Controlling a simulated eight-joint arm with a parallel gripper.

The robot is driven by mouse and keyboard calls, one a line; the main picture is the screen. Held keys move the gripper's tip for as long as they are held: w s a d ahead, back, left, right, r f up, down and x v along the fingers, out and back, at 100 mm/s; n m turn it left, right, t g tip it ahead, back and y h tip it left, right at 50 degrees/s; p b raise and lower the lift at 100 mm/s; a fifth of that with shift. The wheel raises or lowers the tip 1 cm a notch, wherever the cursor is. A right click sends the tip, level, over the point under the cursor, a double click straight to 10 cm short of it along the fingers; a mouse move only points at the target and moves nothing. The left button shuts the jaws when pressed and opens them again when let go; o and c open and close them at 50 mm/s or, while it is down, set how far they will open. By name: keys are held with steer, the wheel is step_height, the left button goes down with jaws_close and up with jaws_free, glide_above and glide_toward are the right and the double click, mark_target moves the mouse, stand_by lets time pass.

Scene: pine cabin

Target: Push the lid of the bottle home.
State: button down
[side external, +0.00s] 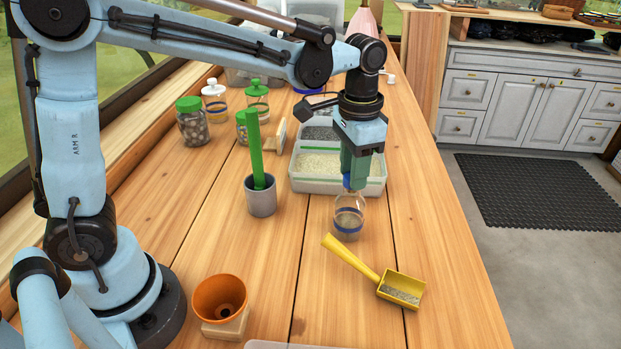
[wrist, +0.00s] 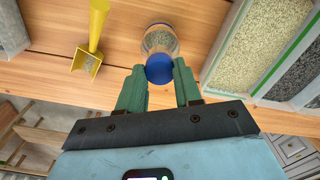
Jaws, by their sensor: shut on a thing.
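The bottle (side external: 348,222) is clear glass with a dark blue band and grey grains inside. It stands upright on the wooden bench, and it also shows in the wrist view (wrist: 160,38). Its blue lid (wrist: 160,68) is between my green fingertips at the bottle's mouth. My gripper (side external: 355,182) points down above the bottle and is shut on the lid; it also shows in the wrist view (wrist: 160,77). The fingers partly hide the lid in the side view, and I cannot tell how far it sits on the neck.
A yellow scoop (side external: 400,289) with grey grains lies in front of the bottle. A divided tray (side external: 340,186) of grains stands close behind. A grey cup (side external: 261,197) with a green stick and an orange funnel (side external: 220,297) stand left. Lidded jars (side external: 193,126) are farther back.

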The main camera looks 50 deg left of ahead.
steer(key=c, duration=0.7)
jaws_free()
step_height(320, 180, up, 12)
steer(key=s+a+f+n+t, duration=0.1)
steer(key=s+a+f+t, duration=0.1)
steer(key=s+f, duration=0.1)
steer(key=s+a+f+n+t, duration=0.1)
steer(key=s+a+f+t, duration=0.1)
steer(key=s+a+f, duration=0.1)
steer(key=s+a+f+n+t, duration=0.2)
steer(key=s+f+t, duration=0.1)
steer(key=s+f, duration=0.1)
steer(key=shift+s+a+f, duration=0.4)
steer(key=shift+f, duration=0.2)
